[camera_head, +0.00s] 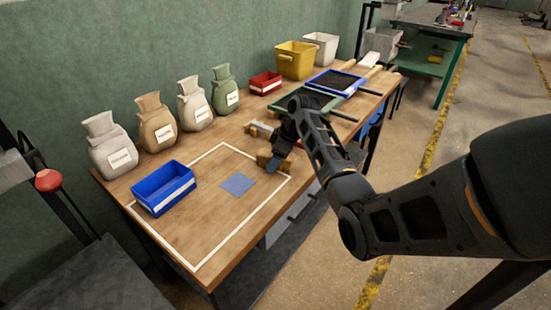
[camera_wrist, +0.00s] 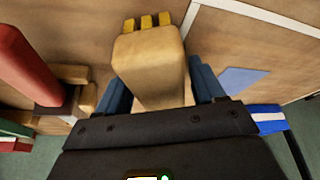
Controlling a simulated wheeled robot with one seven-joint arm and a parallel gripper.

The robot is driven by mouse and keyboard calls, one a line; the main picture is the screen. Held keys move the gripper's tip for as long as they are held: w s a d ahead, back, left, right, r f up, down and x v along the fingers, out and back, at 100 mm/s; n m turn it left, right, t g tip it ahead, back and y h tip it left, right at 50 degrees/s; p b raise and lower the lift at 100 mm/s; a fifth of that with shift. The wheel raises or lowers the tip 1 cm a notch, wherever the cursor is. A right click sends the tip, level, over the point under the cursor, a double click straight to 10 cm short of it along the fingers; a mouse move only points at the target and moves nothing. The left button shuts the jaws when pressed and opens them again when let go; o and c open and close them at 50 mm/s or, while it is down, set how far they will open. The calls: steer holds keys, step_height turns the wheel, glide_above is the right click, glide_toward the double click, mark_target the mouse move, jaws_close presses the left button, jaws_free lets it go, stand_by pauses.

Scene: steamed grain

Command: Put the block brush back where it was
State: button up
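The block brush (camera_wrist: 150,60) has a tan wooden body and a row of yellow bristle tufts. In the wrist view it sits between the blue fingers of my gripper (camera_wrist: 160,88), with a finger against each side. In the head view my gripper (camera_head: 277,160) is low over the right edge of the white-outlined area, with part of the brush (camera_head: 265,163) showing at its tips. I cannot tell whether the brush touches the table. A blue square (camera_head: 237,184) lies flat inside the outline, to the left of my gripper.
A blue bin (camera_head: 163,190) stands at the outline's left. Several labelled sacks (camera_head: 157,123) line the wall. A wooden-and-red item (camera_wrist: 30,70) lies close beside the brush. Framed trays (camera_head: 336,82), a red bin (camera_head: 265,83) and a yellow bin (camera_head: 295,61) stand farther back.

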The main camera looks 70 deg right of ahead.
steer(key=shift+o, duration=0.7)
steer(key=shift+r, duration=0.25)
steer(key=v, duration=1.2)
steer(key=shift+d+f, duration=0.1)
